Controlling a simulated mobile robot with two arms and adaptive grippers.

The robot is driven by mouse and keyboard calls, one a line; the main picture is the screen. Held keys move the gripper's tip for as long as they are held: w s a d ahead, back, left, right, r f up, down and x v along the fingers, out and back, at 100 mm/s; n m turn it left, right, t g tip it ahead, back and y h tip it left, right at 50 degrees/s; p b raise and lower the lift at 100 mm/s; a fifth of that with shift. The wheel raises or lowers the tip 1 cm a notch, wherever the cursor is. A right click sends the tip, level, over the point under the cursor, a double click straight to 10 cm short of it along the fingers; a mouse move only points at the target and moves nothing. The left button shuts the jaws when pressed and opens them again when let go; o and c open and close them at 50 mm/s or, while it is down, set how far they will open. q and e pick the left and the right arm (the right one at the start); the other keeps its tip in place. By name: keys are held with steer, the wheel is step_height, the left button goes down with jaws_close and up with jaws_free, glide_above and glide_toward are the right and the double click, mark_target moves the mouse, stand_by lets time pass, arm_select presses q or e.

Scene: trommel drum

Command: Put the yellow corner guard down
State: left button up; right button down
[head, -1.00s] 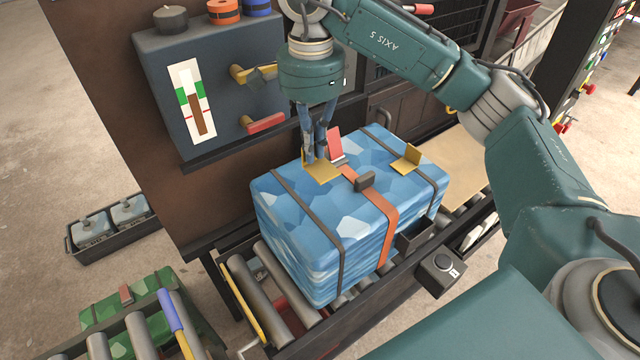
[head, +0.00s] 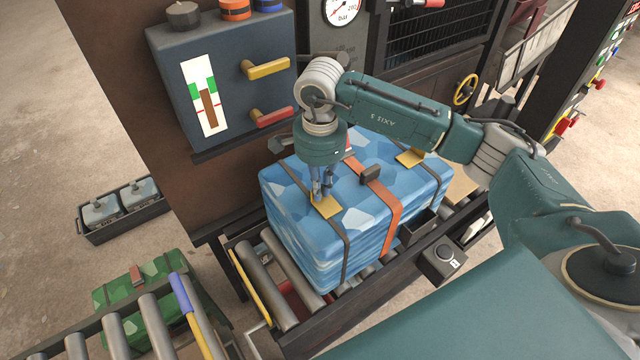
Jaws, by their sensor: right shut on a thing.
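A yellow corner guard (head: 327,208) is in the jaws of my right gripper (head: 318,194), which points down over the left part of the blue bale's top (head: 340,182). The guard is at the left dark strap (head: 301,188). I cannot tell whether it rests on the bale or hangs just above it. A second yellow corner guard (head: 410,158) sits on the bale's top at the right, by the other dark strap. My left gripper is not in view.
An orange strap (head: 384,200) with a dark buckle crosses the bale's middle. The bale stands on a roller conveyor (head: 268,268). Behind are a grey box (head: 225,85) with yellow and red levers and a dark machine front. A green bale (head: 140,290) lies lower left.

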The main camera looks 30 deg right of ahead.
steer(key=c, duration=2.3)
jaws_free()
steer(key=shift+f, duration=0.1)
steer(key=o, duration=0.4)
steer(key=shift+o, duration=0.2)
